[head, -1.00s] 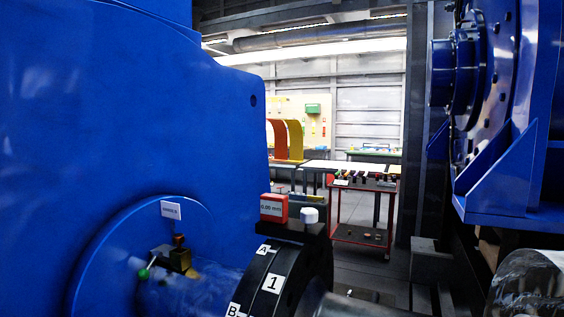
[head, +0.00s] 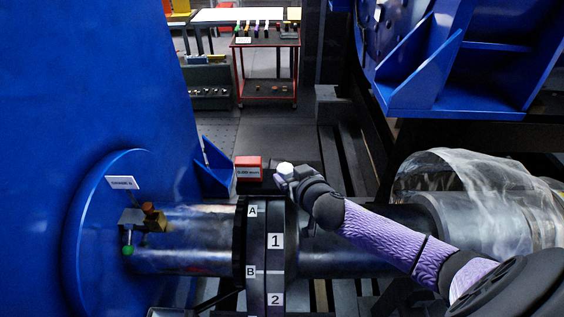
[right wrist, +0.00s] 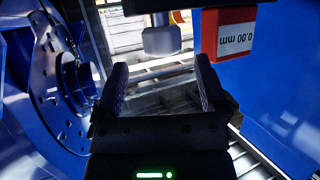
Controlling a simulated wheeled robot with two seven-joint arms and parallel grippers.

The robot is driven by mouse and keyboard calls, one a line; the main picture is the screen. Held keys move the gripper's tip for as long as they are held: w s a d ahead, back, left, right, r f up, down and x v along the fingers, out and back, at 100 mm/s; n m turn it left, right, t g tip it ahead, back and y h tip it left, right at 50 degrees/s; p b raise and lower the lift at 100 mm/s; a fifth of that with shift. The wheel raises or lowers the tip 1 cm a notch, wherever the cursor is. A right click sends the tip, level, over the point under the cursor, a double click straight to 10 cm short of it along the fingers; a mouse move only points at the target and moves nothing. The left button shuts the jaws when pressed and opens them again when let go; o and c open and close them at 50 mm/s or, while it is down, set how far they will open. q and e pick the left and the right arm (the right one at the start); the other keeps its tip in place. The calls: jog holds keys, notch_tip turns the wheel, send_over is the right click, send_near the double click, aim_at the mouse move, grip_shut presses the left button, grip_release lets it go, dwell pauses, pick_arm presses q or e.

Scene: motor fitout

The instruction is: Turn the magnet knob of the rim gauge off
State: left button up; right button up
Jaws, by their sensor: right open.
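The rim gauge's red box (head: 248,167) sits behind the numbered coupling on the shaft, and its white magnet knob (head: 284,169) stands just right of it. My right gripper (head: 289,178) is at the knob in the head view, partly covering it. In the right wrist view the fingers of my right gripper (right wrist: 163,76) are apart with nothing between them. The pale knob (right wrist: 160,40) is just beyond the fingertips, roughly in line with the gap. The red box (right wrist: 234,38) reads 0.00 mm, upside down there. My left gripper is not in view.
The coupling (head: 276,262) bears labels A, B, 1 and 2. A blue machine housing (head: 80,80) fills the left. A plastic-wrapped shaft part (head: 470,195) and a blue bracket (head: 430,75) are at right. A red cart (head: 268,90) stands behind.

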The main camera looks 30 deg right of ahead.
aim_at(288, 171)
jog(key=x, duration=0.4)
jog(key=shift+w+a+f, duration=0.1)
jog(key=shift+w+a, duration=0.05)
jog(key=shift+a, duration=0.05)
jog(key=shift+w+d, duration=0.15)
grip_shut()
